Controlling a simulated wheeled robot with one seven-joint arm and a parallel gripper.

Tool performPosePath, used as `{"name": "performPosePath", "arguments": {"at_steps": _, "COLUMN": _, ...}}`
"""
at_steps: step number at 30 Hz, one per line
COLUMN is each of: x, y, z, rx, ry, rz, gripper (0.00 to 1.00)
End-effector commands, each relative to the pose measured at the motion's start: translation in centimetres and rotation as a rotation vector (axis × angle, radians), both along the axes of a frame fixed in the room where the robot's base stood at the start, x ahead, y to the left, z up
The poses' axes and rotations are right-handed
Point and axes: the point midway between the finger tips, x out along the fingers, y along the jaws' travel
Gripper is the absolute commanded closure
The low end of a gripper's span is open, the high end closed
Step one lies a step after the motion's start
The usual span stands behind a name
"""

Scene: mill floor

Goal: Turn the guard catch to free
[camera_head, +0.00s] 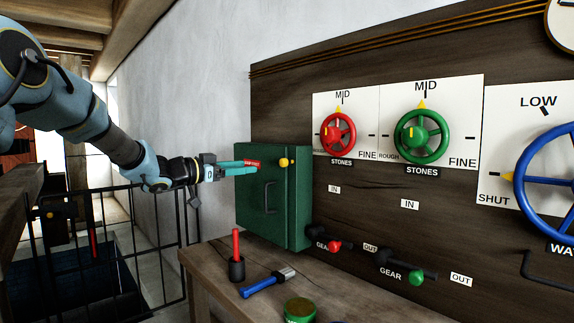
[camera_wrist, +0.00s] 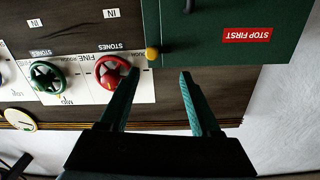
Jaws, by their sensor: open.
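The guard is a green box (camera_head: 268,212) on the plank wall, with a dark pull handle and a red STOP FIRST label (camera_wrist: 247,35). A yellow knob (camera_head: 284,162), which looks like its catch, sits at the upper right edge of the door. It also shows in the wrist view (camera_wrist: 152,53), just beyond the fingertips and between their lines. My gripper (camera_head: 258,168) is open and empty in front of the upper door, its fingers partly over the label in the head view. The fingertips appear apart from the knob; the exact gap cannot be told.
Red (camera_head: 338,132) and green (camera_head: 421,136) handwheels and a blue wheel (camera_head: 548,176) are right of the box. Red and green gear levers sit below. A wooden bench (camera_head: 350,290) holds a red-handled item in a cup, a blue-handled tool and a green tin. Black railings stand left.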

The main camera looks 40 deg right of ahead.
Motion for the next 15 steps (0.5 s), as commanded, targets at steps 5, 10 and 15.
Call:
{"name": "performPosePath", "arguments": {"at_steps": 5, "x": -1.1, "y": -1.5, "z": 0.5, "rx": -0.018, "ry": -0.005, "rz": -0.052, "gripper": 0.36}}
{"name": "performPosePath", "arguments": {"at_steps": 10, "x": -1.5, "y": -4.1, "z": 0.7, "rx": -0.018, "ry": -0.004, "rz": -0.051, "gripper": 0.36}}
{"name": "performPosePath", "arguments": {"at_steps": 15, "x": -1.9, "y": -7.4, "z": 0.6, "rx": -0.017, "ry": -0.004, "rz": -0.049, "gripper": 0.36}}
